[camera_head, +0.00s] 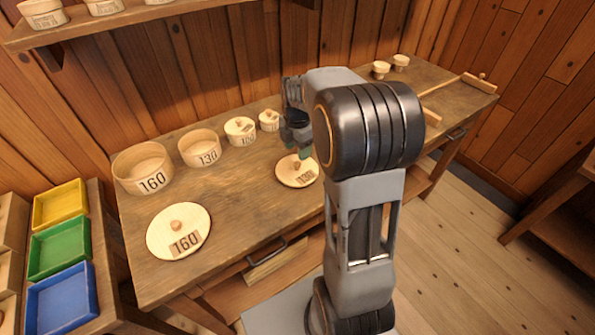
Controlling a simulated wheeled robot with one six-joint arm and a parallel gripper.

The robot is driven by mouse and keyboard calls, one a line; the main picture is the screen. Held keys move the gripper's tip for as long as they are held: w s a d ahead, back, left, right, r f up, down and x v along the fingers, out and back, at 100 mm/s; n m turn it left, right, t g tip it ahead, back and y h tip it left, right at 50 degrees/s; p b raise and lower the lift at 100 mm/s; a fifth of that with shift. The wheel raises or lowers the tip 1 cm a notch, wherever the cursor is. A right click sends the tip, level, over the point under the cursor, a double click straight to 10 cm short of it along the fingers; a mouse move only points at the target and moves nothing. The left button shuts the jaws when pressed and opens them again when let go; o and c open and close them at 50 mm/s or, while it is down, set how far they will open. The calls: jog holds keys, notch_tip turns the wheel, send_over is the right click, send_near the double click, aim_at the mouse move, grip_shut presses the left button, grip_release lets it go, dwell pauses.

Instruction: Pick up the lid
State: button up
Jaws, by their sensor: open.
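A round pale wooden lid marked 130 (291,180), with a small knob, lies flat on the workbench (235,215). My gripper (300,152) is open and empty just above this lid, near its knob; my arm hides part of the fingers. I cannot tell whether a finger touches the knob. A larger round lid marked 160 (165,231), also with a knob, lies flat near the bench's front left. Two round boxes stand without lids behind them: one marked 160 (151,183) and one marked 130 (208,158).
Two smaller lidded boxes (240,133) (269,122) stand toward the back wall. Yellow (61,203), green (60,247) and blue (62,303) trays sit at the left. Two small cups (381,70) and a wooden rod (441,88) lie at the bench's far right.

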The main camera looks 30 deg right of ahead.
aim_at(297, 163)
jog(key=shift+f, duration=3.1)
grip_shut()
jog(key=shift+r, duration=0.1)
